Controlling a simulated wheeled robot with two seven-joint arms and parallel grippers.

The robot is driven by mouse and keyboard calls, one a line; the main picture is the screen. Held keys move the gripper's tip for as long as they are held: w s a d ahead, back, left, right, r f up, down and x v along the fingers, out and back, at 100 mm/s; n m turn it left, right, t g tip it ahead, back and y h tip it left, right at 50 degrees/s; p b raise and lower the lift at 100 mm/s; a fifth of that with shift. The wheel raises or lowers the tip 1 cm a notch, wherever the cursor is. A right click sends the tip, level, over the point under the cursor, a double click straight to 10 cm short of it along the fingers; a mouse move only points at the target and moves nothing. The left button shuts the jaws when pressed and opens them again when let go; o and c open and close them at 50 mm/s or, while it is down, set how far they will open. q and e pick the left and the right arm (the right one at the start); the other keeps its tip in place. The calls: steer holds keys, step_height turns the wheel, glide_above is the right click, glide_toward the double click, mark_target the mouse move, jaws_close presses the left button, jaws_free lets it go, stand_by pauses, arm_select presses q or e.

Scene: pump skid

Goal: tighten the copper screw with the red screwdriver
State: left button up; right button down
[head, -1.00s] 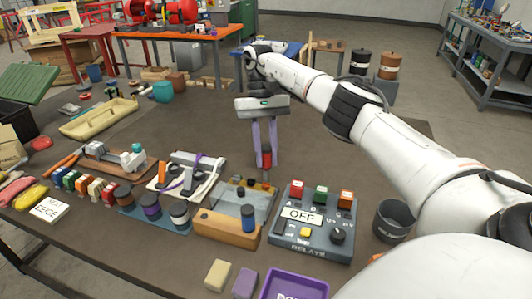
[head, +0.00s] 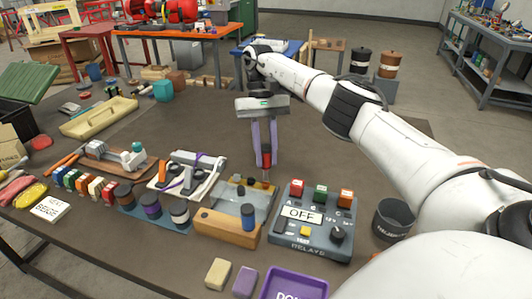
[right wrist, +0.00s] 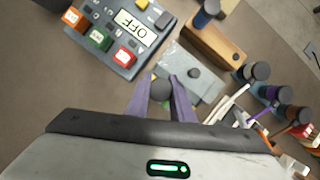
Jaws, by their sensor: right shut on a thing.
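My right gripper (head: 264,150) points down over the back of the metal plate (head: 228,196) on the wooden block. Its purple fingers are shut on the red screwdriver (head: 266,160), whose red handle shows between the fingertips. The shaft points down toward the back right corner of the plate; I cannot tell whether its tip touches anything. In the right wrist view the gripper (right wrist: 162,100) shows its fingers around the handle's dark round top (right wrist: 161,90). The copper screw cannot be made out clearly; small screw heads lie near the plate's back edge. My left gripper is not in view.
The relay box (head: 312,222) with an OFF label stands right of the block. A dark blue knob (head: 248,215) rises from the block. A purple tray (head: 295,284) is at the front, a grey cup (head: 393,218) at right.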

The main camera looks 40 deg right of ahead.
steer(key=shift+f+b, duration=0.3)
steer(key=shift+f, duration=0.35)
stand_by(0.4)
steer(key=shift+r+m+t+y+p, duration=0.1)
steer(key=shift+m+t+y+p, duration=0.4)
steer(key=shift+m+p, duration=0.85)
steer(key=shift+m, duration=0.65)
steer(key=shift+m+t, duration=0.4)
steer(key=shift+m, duration=0.4)
steer(key=shift+m+t+y, duration=0.4)
steer(key=shift+m, duration=0.8)
